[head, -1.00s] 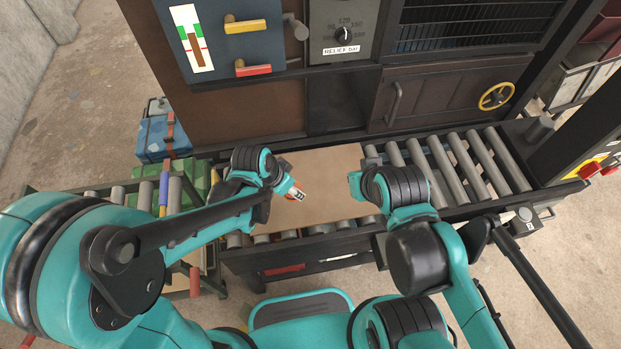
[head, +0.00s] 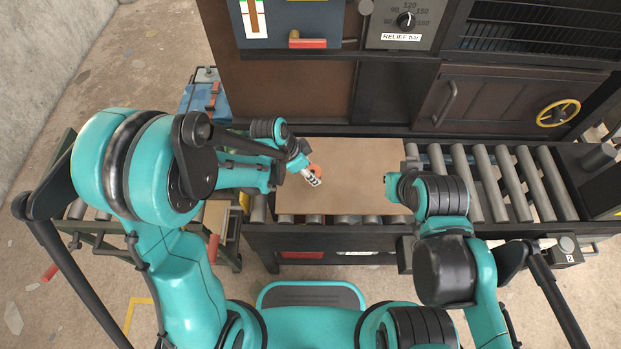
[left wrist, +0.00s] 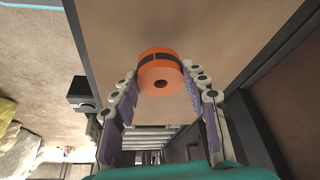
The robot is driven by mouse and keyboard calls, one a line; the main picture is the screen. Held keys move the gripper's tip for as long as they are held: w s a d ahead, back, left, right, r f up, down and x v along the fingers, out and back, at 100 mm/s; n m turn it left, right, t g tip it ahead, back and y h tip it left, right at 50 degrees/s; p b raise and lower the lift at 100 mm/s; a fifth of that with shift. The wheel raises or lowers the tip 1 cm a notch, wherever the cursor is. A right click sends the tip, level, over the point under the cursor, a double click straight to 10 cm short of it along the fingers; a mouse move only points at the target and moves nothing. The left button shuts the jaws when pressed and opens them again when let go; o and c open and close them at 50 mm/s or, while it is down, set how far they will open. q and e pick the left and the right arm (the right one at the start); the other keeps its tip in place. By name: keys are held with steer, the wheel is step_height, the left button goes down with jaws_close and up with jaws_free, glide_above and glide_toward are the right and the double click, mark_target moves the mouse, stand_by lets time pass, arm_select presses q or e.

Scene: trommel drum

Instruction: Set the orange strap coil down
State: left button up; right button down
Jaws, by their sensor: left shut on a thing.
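The orange strap coil (left wrist: 160,72) is a short orange cylinder with a dark band and a hole in its end. It sits between the fingers of my left gripper (left wrist: 160,80), which is shut on it in the left wrist view. In the head view, the left gripper (head: 312,178) and the partly hidden coil (head: 317,170) are over the left part of a flat brown board (head: 365,165). I cannot tell whether the coil touches the board. My right arm ends at the board's right edge; its fingers are hidden.
The board lies across a roller conveyor, with bare grey rollers (head: 500,180) to its right. A dark machine with a relief dial (head: 405,20) and a yellow handwheel (head: 558,113) stands behind. A blue case (head: 208,98) is at the back left. Most of the board is clear.

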arm_select(q)
step_height(320, 180, down, 4)
steer(key=shift+b, duration=0.9)
steer(key=shift+r, duration=0.1)
steer(key=shift+f, duration=0.2)
steer(key=o, duration=1.2)
steer(key=shift+r, duration=0.1)
